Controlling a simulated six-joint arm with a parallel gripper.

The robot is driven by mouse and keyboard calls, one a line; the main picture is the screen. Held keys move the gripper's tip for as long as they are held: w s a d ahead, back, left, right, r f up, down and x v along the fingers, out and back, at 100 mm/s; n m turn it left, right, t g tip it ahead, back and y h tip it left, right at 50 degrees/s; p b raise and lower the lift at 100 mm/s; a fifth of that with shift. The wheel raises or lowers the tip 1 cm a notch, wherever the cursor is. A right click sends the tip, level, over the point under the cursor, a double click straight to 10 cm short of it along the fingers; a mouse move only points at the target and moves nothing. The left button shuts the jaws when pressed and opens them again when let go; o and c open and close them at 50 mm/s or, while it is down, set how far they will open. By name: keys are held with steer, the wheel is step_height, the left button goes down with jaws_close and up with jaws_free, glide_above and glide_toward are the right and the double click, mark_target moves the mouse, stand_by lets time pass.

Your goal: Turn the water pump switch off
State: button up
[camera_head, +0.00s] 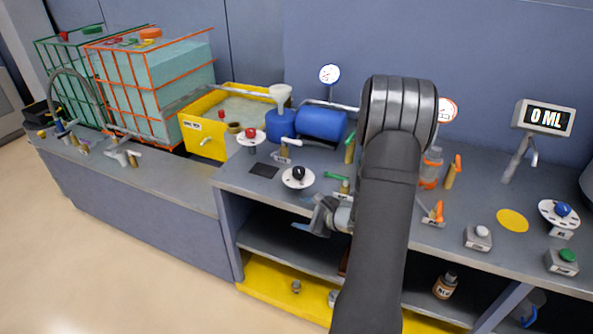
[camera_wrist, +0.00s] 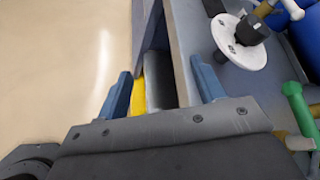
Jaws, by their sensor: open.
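A black rotary knob (camera_head: 298,173) stands on a round white dial plate on the bench, and it also shows at the upper right of the wrist view (camera_wrist: 249,30). A red knob (camera_head: 250,133) on a similar white dial sits behind it, beside the blue pump (camera_head: 321,123). I cannot tell from any label which control is the water pump switch. My gripper (camera_head: 308,220) is at the bench's front edge, in front of the black knob and apart from it. In the wrist view its blue fingers (camera_wrist: 162,88) are spread, with nothing held between them.
A green-handled valve (camera_head: 338,177) stands close right of the black dial. A yellow tub (camera_head: 232,112) and caged tanks (camera_head: 150,85) are at the left. A display (camera_head: 545,117) reads 0 ML. My arm hides the bench's middle. Open shelves lie below the front edge.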

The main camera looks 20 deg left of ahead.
steer(key=w+r+m+t+y, duration=0.1)
steer(key=w+m+t+y, duration=0.15)
steer(key=m, duration=0.35)
steer(key=m+t+h, duration=0.1)
steer(key=m+t, duration=0.5)
glide_toward(296, 169)
steer(key=x, duration=0.3)
steer(key=f+x, duration=0.1)
steer(key=x, duration=0.7)
steer(key=shift+w+d+f, duration=0.15)
steer(key=shift+w, duration=0.15)
